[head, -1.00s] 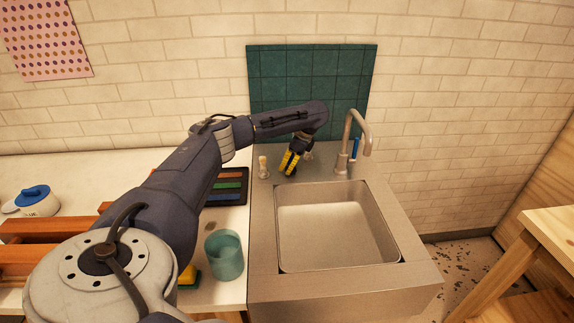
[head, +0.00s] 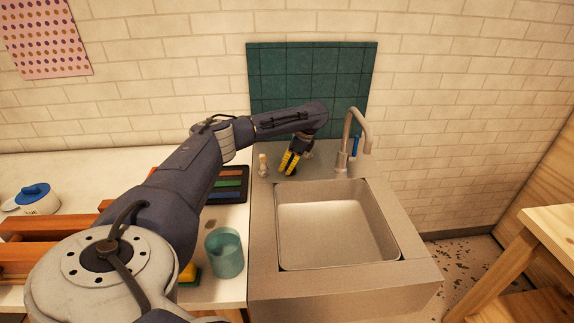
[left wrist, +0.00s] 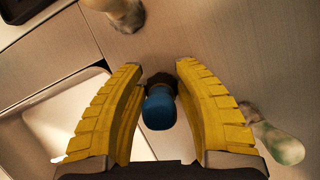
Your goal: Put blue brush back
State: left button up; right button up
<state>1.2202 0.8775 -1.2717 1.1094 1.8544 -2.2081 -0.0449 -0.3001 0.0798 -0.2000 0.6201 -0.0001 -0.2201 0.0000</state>
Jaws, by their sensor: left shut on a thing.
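My left gripper (head: 287,170) reaches over the back ledge of the sink, fingers pointing down. In the left wrist view its yellow fingers (left wrist: 158,68) are closed on the blue brush (left wrist: 160,108), seen end-on with a blue handle and a dark part beyond it. The brush cannot be made out in the head view. The dark part looks close to the ledge, but I cannot tell whether it touches. My right gripper is not in view.
The steel sink (head: 420,262) has an empty basin. A pale upright object (head: 263,165) stands left of my gripper. A teal cup (head: 224,254) stands on the left counter.

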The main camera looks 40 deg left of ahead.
pick_arm(q)
jog(key=o, duration=1.8)
jog(key=shift+r, duration=4.5)
